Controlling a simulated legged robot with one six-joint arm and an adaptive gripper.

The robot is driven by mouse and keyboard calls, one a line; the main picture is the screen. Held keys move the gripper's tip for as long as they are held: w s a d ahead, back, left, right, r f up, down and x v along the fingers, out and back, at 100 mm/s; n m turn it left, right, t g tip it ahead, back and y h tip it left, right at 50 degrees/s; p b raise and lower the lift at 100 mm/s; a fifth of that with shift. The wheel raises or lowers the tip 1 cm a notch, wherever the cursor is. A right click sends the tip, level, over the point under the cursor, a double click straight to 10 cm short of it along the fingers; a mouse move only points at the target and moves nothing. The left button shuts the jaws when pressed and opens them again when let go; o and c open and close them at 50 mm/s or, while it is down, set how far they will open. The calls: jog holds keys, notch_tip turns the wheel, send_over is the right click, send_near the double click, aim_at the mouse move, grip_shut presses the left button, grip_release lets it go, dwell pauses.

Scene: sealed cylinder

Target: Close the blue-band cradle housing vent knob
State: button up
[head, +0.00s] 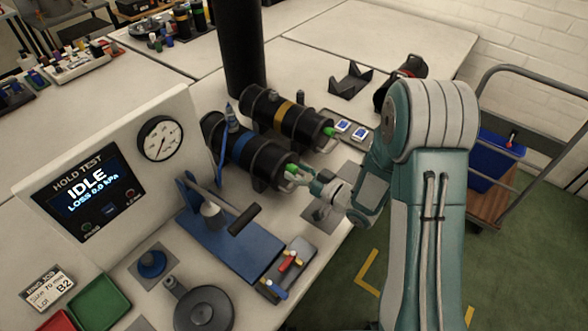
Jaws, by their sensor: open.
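The blue-band housing (215,130) is a black cylinder lying in a cradle on the bench, with a blue band around its middle. A green vent knob (291,168) shows at its right end, partly hidden by my gripper. My gripper (303,177) is open, with its fingers at that end, close to the knob. I cannot tell whether they touch it. The knob's setting is too small to read.
A yellow-band housing (262,106) with its own green knob (328,131) lies just behind. A hold test panel (172,98) reads IDLE, loss 0.0 kPa. A blue-based lever press (205,240) stands in front. A black post (240,45) rises behind.

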jog(key=v, duration=1.1)
jog(key=shift+w, duration=0.1)
jog(key=w+d+r+t+h, duration=0.1)
jog(key=w+d+r+h, duration=0.35)
jog(key=h, duration=0.35)
jog(key=s+d+r+m+h, duration=0.35)
jog(key=d+r+h, duration=0.2)
jog(key=r, duration=0.25)
jog(key=s+a+r+m+g, duration=0.2)
jog(key=s+r+g, duration=0.1)
jog(key=s, duration=0.6)
jog(key=s+a+r+m+g, duration=0.1)
jog(key=s+a+r+g, duration=0.2)
jog(key=s, duration=0.7)
jog(key=shift+s+r+m+h, duration=0.2)
jog(key=shift+s+m+h, duration=0.1)
jog(key=shift+m+h, duration=0.05)
